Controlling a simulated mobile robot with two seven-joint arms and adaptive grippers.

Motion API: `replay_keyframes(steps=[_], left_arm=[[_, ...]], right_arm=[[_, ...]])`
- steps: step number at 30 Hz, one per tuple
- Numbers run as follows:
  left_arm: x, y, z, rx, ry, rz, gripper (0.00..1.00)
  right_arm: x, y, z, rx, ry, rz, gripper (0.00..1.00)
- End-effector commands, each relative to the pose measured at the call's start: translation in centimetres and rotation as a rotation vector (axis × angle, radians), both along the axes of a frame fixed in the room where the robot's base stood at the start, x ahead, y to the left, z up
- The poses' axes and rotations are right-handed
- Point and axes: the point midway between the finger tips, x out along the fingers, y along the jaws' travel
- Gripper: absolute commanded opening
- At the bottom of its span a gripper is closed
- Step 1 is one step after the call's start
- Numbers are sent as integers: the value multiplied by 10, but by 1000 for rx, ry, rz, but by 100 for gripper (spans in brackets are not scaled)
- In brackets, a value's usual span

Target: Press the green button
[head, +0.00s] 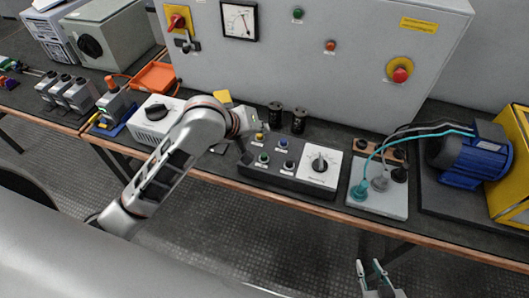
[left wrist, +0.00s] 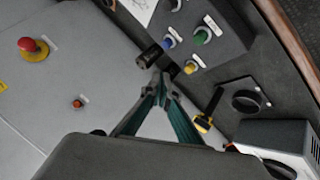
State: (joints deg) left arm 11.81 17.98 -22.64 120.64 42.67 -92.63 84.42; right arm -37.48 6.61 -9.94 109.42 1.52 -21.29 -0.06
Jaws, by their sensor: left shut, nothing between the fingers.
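The green button also shows in the left wrist view (left wrist: 202,36), beside the yellow one (left wrist: 191,67). My right gripper (head: 372,270) is open and empty at the bottom, away from the bench.
Two black cylinders (head: 299,120) stand behind the box. The grey cabinet (head: 270,70) behind has another green button (head: 297,13), a red button (head: 331,45) and an emergency stop (head: 399,74). A cabled terminal board (head: 378,203) and blue motor (head: 470,157) are at right.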

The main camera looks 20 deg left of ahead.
Motion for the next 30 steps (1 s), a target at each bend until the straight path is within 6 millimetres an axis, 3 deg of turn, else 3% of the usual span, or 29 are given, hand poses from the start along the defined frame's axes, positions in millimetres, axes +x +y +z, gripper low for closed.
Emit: replay_keyframes(steps=[13,30], left_arm=[[0,0,-8,1,1,1,0],[0,0,-77,1,0,1,0]], right_arm=[[0,-6,-1,-12,0,5,25],[1,2,-3,4,-3,-1,25]])
